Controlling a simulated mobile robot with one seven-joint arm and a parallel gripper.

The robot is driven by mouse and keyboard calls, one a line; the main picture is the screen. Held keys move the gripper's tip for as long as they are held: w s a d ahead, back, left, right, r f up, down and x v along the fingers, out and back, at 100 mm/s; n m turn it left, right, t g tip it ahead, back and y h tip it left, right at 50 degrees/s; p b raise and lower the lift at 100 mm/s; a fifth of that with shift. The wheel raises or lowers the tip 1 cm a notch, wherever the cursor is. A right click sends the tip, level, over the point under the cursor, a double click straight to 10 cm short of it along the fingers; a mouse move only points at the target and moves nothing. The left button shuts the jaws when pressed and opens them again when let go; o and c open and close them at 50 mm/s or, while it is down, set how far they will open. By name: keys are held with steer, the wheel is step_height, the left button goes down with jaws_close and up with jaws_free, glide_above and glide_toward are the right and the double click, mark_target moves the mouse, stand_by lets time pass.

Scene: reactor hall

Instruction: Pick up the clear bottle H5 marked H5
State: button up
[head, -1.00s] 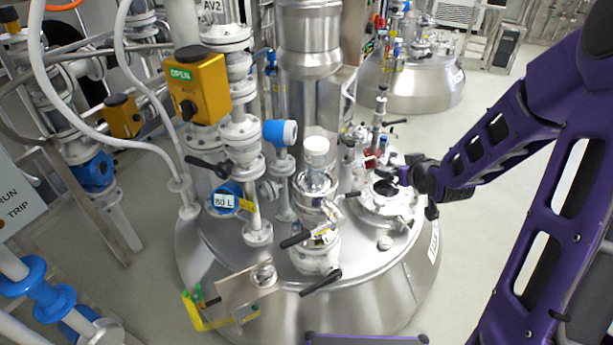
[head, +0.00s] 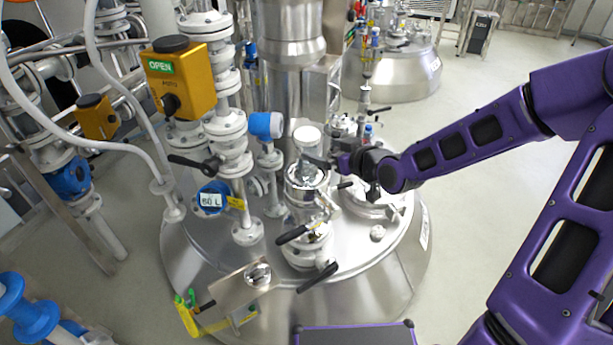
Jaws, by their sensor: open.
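A clear bottle (head: 306,160) with a white cap (head: 307,135) stands upright on top of a metal fitting (head: 306,180) in the middle of the head view. Its mark is too small to read, so I cannot confirm H5. My gripper (head: 318,163) is open and reaches in from the right, at the bottle's clear body just below the cap. Its dark fingers partly overlap the bottle's right side. I cannot tell whether they touch the bottle or are around it.
The fitting rises from a steel vessel lid (head: 270,290) crowded with valves and black levers. A yellow actuator (head: 178,78) and white piping stand at left. A tilted plate (head: 243,288) is in front. A second vessel (head: 400,75) stands behind. Open floor lies to the right.

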mark_target(314, 147)
steer(key=b+x, duration=0.1)
steer(key=x, duration=0.5)
steer(key=shift+a, duration=0.1)
steer(key=b+x, duration=0.1)
steer(key=x, duration=0.4)
steer(key=shift+w+f, duration=0.1)
steer(key=shift+f, duration=0.15)
jaws_close()
steer(key=shift+r, duration=0.1)
